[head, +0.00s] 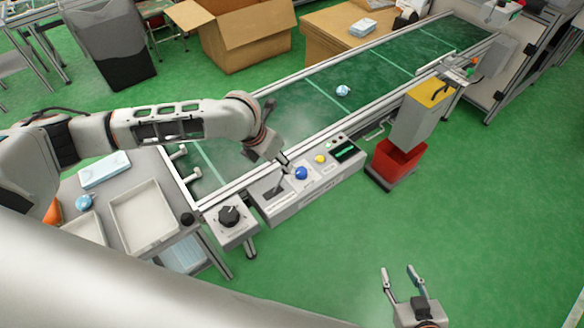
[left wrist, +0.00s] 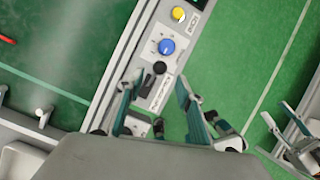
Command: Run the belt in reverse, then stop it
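The conveyor belt (head: 300,105) is green with pale cross lines. On its side rail is a grey control panel (head: 312,182) with a black lever (head: 279,184), a blue knob (head: 301,173), a yellow button (head: 320,159) and a dark display (head: 345,150). My left gripper (head: 280,158) hangs above the lever. In the left wrist view my left gripper (left wrist: 158,82) has its fingers apart, with the lever's black ball (left wrist: 160,67) between or just beyond the tips; contact is unclear. The blue knob (left wrist: 166,46) lies just past it. My right gripper (head: 402,276) is open and empty over the floor.
A box with a black dial (head: 229,216) sits at the belt's near end. A small blue-and-white item (head: 343,91) lies on the belt. A red bin (head: 397,163) stands right of the panel. A side table holds a white tray (head: 144,217). The green floor at lower right is clear.

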